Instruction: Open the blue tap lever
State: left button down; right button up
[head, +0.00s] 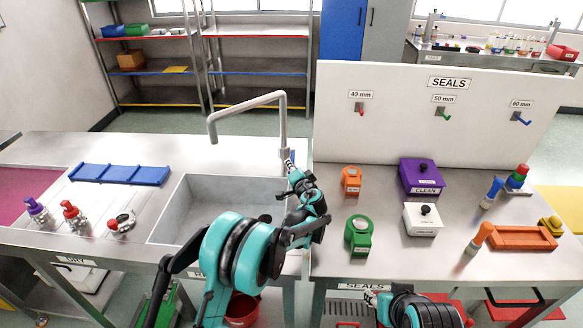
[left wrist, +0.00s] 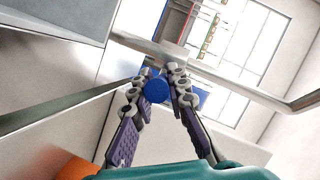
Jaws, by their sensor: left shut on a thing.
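The grey tap (head: 282,115) stands behind the sink, its spout bent over the basin to the left. My left gripper (head: 289,166) is at the base of the tap's upright. In the left wrist view, the round blue end of the tap lever (left wrist: 157,88) sits between the two fingers of my left gripper (left wrist: 158,80), which are shut on it. In the head view the lever is mostly hidden by the gripper. My right gripper (head: 371,298) is low at the bottom edge, small and partly cut off, so its fingers cannot be made out.
The sink basin (head: 200,215) is empty, left of my left arm. A white SEALS panel (head: 430,130) rises just right of the tap. A blue rack (head: 120,174) lies left of the sink.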

aim_at(292, 155)
pick_arm(q)
jog(key=shift+r+g+p, duration=0.6)
jog(key=shift+r+p, duration=0.1)
jog(key=shift+p, duration=0.35)
jog(key=r+g+p, duration=0.1)
jog(key=p, duration=0.1)
jog(key=w+r+m+g+p, duration=0.1)
jog(key=r+g+p, duration=0.1)
jog(key=shift+h+p, duration=0.3)
jog(key=shift+p, duration=0.1)
jog(key=shift+w+r+m+g+p, duration=0.2)
jog(key=shift+r+g+p, duration=0.1)
jog(key=shift+g+p, duration=0.35)
jog(key=shift+w+r+m+g+p, duration=0.15)
jog(key=shift+r+g+p, duration=0.15)
jog(key=shift+g+p, duration=0.35)
jog(key=c, duration=1.5)
grip_release()
